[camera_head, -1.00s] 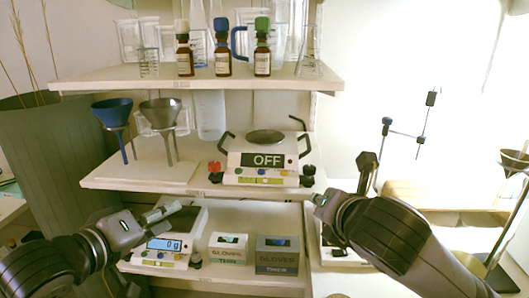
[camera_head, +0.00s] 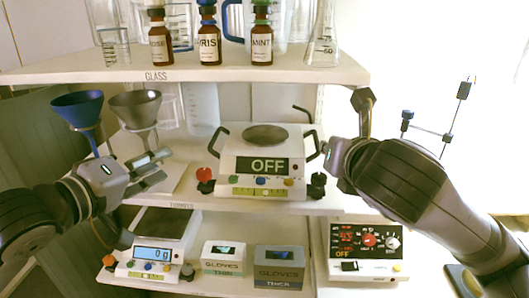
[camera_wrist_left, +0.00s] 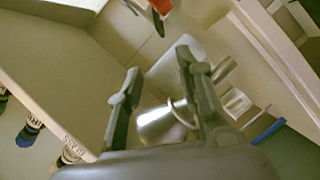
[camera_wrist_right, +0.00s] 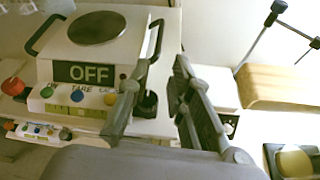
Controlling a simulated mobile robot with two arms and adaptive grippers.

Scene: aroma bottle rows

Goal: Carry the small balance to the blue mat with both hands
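A white balance (camera_head: 262,162) with an OFF display, a round pan and a dark handle on each side stands on the middle shelf. Another balance (camera_head: 158,254), reading 0 g, stands on the lower shelf; I cannot tell which the task calls small. My left gripper (camera_head: 160,168) is open and empty, left of the OFF balance and apart from it; its fingers show spread in the left wrist view (camera_wrist_left: 160,75). My right gripper (camera_head: 333,152) is close to the right handle; the right wrist view shows its fingers (camera_wrist_right: 157,72) apart, not closed on it. No blue mat is visible.
A blue funnel (camera_head: 78,108) and a metal funnel (camera_head: 136,107) stand near my left gripper. Glove boxes (camera_head: 222,258) and a device with dials (camera_head: 366,250) sit below. Brown bottles (camera_head: 262,38) and glassware stand on the upper shelf (camera_head: 200,72).

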